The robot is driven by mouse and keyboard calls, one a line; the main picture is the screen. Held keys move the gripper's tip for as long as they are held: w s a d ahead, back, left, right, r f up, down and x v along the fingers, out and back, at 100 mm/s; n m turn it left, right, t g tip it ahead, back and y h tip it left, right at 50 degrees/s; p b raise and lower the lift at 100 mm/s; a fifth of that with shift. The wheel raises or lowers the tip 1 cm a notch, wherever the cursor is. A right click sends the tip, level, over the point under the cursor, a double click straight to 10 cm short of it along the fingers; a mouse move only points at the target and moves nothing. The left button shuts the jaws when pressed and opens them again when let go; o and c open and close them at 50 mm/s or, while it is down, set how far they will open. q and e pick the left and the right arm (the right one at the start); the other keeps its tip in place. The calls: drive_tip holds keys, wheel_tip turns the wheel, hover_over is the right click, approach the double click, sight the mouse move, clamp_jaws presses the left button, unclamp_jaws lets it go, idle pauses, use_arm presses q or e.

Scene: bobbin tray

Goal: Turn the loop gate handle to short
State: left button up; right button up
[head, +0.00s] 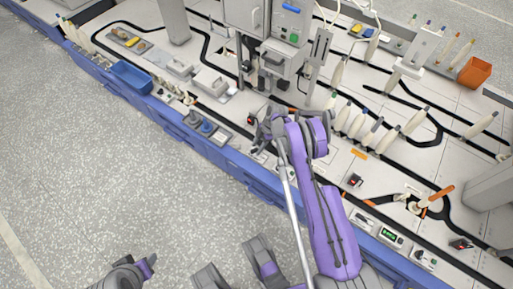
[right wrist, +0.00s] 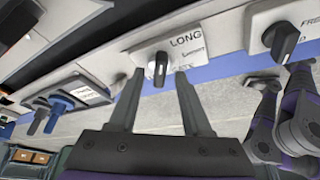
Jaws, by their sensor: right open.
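A dark knob handle (right wrist: 160,66) sits on a white plate (right wrist: 206,52) marked LONG in the right wrist view. Smaller print beside it is hard to read. The knob's grip runs roughly up and down in that view. My right gripper (right wrist: 158,78) is open, with one finger on each side of the knob; I cannot tell whether they touch it. In the head view my right gripper (head: 266,132) is over the bench's front edge and hides most of this plate. My left gripper (head: 138,270) is low at the left, away from the bench; its jaws are unclear.
Another dark knob (right wrist: 281,40) on a white plate reading partly "FREE" is to the right. The bench (head: 222,150) carries several pale bobbins (head: 355,121), a blue tray (head: 131,77) and an orange bin (head: 474,72). The floor in front is clear.

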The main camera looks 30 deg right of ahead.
drive_tip(key=shift+a+f, duration=0.15)
drive_tip(key=shift+f, duration=0.15)
clamp_jaws()
idle(0.5)
drive_tip(key=m, duration=0.2)
drive_tip(key=m+t+b, duration=0.1)
drive_tip(key=m, duration=0.1)
drive_tip(key=m+t+b, duration=0.1)
drive_tip(key=shift+s+a+m+h, duration=0.1)
drive_tip(key=shift+s+m+h, duration=0.15)
drive_tip(key=shift+m+h, duration=0.15)
drive_tip(key=m+h+b, duration=0.1)
drive_tip(key=m, duration=0.2)
drive_tip(key=m+t+b, duration=0.1)
drive_tip(key=m, duration=0.1)
drive_tip(key=shift+s+a+m+h, duration=0.15)
drive_tip(key=shift+a+m+h, duration=0.05)
drive_tip(key=shift+m+h, duration=0.2)
drive_tip(key=shift+t, duration=0.3)
